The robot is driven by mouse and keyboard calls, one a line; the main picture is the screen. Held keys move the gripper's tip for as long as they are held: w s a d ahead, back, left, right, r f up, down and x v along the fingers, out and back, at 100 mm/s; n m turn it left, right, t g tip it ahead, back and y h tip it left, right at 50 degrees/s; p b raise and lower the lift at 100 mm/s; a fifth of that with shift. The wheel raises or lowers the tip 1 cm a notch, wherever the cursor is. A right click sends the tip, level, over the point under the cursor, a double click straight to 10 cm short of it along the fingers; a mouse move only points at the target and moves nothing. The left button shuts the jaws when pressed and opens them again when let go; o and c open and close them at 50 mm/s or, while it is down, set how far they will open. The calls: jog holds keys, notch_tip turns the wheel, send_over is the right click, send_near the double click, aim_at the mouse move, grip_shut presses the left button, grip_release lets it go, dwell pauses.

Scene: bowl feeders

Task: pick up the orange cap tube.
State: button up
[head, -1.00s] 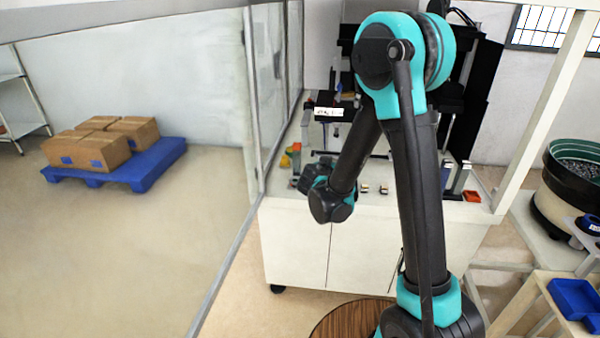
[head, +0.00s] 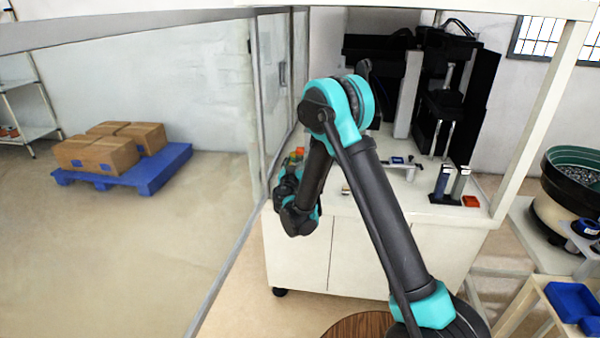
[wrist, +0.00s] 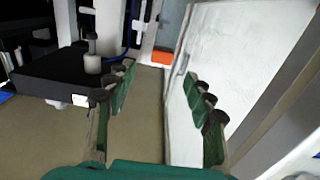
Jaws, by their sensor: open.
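I cannot make out the orange cap tube for certain in either view. Small orange, yellow and green items (head: 297,154) sit at the left back of the white table in the head view, partly behind my arm. In the wrist view a flat orange piece (wrist: 161,57) lies beyond the fingertips; I cannot tell what it is. My gripper (wrist: 160,92) is open and empty, its two green fingers wide apart. In the head view it is largely hidden behind my wrist, at the table's left edge.
A glass partition (head: 270,80) stands close on the left. In the wrist view a black block (wrist: 70,80) is near the left finger.

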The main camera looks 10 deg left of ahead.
jog(key=w, duration=0.9)
jog(key=shift+w, duration=0.35)
grip_shut()
